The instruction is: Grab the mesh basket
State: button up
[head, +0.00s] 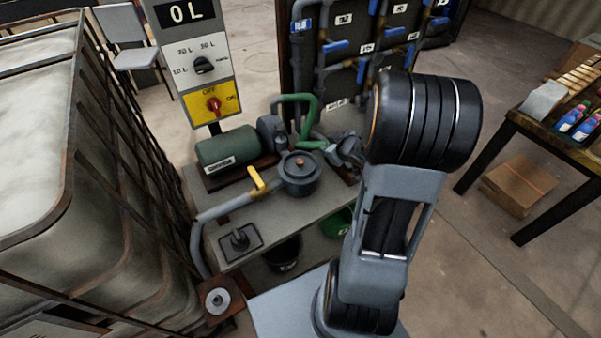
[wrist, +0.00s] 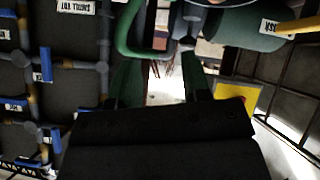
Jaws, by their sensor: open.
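I cannot make out a mesh basket in either view. A round grey lidded pot (head: 300,178) with an orange knob sits in the pipework on the bench; its inside is hidden. My gripper (head: 347,150) is at the back right of the pot, by the green hose (head: 308,99), partly hidden by my arm. In the wrist view the two fingers (wrist: 160,82) stand apart with a bright gap and nothing clear between them. The green hose (wrist: 128,35) shows just beyond them.
A green motor (head: 228,147) and a yellow-handled valve (head: 257,180) share the bench (head: 275,215). A black bucket (head: 283,257) and a green bucket (head: 337,224) are below. A caged tank (head: 110,220) stands left, a pipe panel (head: 345,70) behind, a table (head: 540,135) right.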

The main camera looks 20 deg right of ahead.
aim_at(302, 161)
jog(key=s+a+f+n+y, duration=0.1)
jog(key=s+f+y, duration=0.2)
jog(key=f+y, duration=0.15)
jog(key=shift+y, duration=0.55)
jog(key=x, duration=0.7)
jog(key=shift+a+f, duration=0.1)
jog(key=shift+a, duration=0.3)
jog(key=shift+x, duration=3)
jog(key=shift+w+d, duration=0.1)
jog(key=shift+c, duration=0.4)
grip_shut()
